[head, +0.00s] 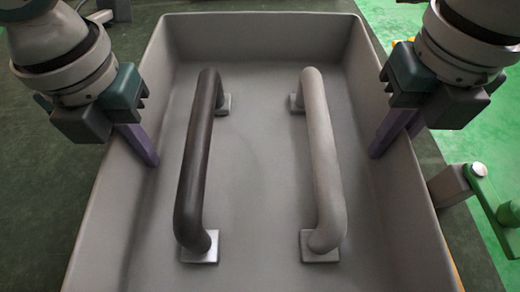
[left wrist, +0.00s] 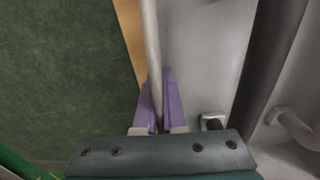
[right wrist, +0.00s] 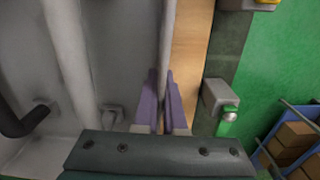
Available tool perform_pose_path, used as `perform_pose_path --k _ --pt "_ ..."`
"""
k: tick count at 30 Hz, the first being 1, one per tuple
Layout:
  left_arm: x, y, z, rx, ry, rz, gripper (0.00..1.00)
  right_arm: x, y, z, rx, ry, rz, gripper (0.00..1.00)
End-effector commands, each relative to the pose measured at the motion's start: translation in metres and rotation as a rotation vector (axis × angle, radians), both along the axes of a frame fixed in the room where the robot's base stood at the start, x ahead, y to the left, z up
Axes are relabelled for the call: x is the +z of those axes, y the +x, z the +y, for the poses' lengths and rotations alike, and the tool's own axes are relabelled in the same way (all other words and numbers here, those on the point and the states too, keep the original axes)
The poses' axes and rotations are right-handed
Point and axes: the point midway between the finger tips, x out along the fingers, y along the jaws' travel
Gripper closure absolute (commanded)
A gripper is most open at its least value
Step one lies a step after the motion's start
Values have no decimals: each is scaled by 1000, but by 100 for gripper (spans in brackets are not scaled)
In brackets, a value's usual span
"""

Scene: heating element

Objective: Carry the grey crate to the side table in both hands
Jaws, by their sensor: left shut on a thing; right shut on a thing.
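The grey crate (head: 262,38) is open-topped and fills the middle of the head view. A dark bent bar (head: 196,160) and a light grey bent bar (head: 322,160) lie inside, each with small square end plates, apart from each other. My left gripper (head: 145,150) is shut on the crate's left wall; its purple fingers (left wrist: 158,95) straddle the rim in the left wrist view. My right gripper (head: 385,140) is shut on the right wall, its fingers (right wrist: 161,95) likewise astride the rim. The side table cannot be made out for certain.
A wooden strip (right wrist: 188,60) shows beside the crate's wall; whether the crate touches it I cannot tell. A grey block with a green part (right wrist: 216,98) is to the right. A blue rack with brown boxes (right wrist: 296,133) stands beyond. Dark green floor (left wrist: 60,70) lies left.

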Motion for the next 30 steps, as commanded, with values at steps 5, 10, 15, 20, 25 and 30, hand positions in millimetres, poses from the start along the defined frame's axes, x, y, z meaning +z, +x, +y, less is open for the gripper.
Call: perform_pose_path --k 5,10,15,20,25,30 --pt "0 0 0 0 -1 0 100 0 0 0 0 0 0 100" --pt "1 0 0 0 -1 -1 100 0 0 0 0 0 0 100" --pt "4 1 -1 0 -2 -3 100 4 1 0 0 2 -3 100" --pt "13 1 -1 0 -2 -3 100 13 1 0 0 2 -3 100" --pt "29 1 -1 0 -2 -3 100 29 1 0 0 2 -3 100" --pt "45 1 -1 0 -2 -3 100 45 1 0 0 2 -3 100"
